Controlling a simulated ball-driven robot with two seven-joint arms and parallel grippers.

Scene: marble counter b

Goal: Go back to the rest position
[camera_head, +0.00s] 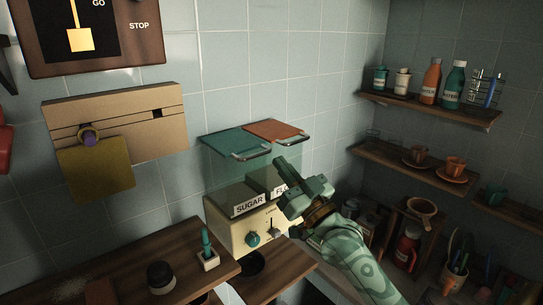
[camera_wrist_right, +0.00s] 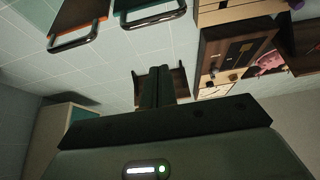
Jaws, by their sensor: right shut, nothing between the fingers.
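My right gripper (camera_head: 283,168) is in the middle of the head view, at the end of my green arm coming from the lower right. It is shut and empty. Its closed fingers also show in the right wrist view (camera_wrist_right: 156,86), pointing toward the tiled wall. In the head view it is in front of the dispenser with the SUGAR bin (camera_head: 249,205) and partly covers the label of the bin beside it. My left gripper does not show in either view.
A teal lid (camera_head: 236,141) and an orange lid (camera_head: 273,130) with metal handles top the dispenser. Shelves with bottles (camera_head: 431,80) and cups (camera_head: 455,166) line the right wall. A wooden counter (camera_head: 130,265) is at lower left. A cardboard panel (camera_head: 120,125) hangs on the wall.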

